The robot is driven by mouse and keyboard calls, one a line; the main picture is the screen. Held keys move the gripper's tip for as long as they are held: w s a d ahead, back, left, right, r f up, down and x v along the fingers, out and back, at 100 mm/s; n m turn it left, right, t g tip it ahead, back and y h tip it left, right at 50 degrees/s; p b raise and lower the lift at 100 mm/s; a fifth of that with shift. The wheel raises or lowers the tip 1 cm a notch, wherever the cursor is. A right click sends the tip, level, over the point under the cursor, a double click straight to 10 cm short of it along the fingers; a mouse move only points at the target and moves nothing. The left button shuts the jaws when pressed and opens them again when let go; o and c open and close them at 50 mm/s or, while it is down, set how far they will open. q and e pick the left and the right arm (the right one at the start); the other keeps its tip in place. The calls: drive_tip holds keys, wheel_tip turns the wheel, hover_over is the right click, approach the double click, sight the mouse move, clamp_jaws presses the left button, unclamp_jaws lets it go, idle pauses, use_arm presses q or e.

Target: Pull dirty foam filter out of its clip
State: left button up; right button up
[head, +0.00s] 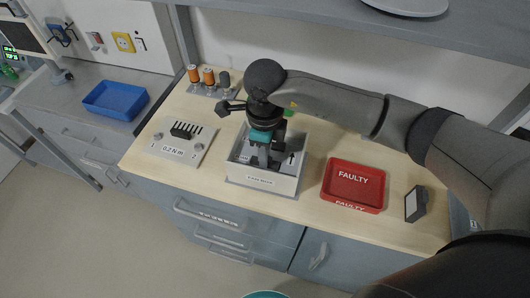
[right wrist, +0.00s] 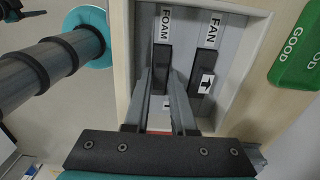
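The open-topped light grey housing (head: 262,181) stands on the wooden bench top. In the right wrist view its inside shows two dark blocks in slots. One block (right wrist: 164,52) lies below the label FOAM and appears to be the foam filter; the other (right wrist: 205,62) lies below FAN. My right gripper (head: 263,158) reaches down into the housing. In the right wrist view its fingers (right wrist: 162,78) stand apart, one on each side of the FOAM block. Whether they press on it I cannot tell. The clip is not clearly visible. My left gripper is not in view.
A red FAULTY tray (head: 352,185) stands right of the housing, with a small dark device (head: 415,204) beyond. A torque plate (head: 178,143) lies left. A green GOOD tray (right wrist: 297,48) shows in the right wrist view. A shelf (head: 400,30) overhangs the bench.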

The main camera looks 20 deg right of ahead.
clamp_jaws()
drive_tip(key=shift+r, duration=0.2)
drive_tip(key=shift+r+p, duration=2.8)
drive_tip(key=shift+r, duration=1.05)
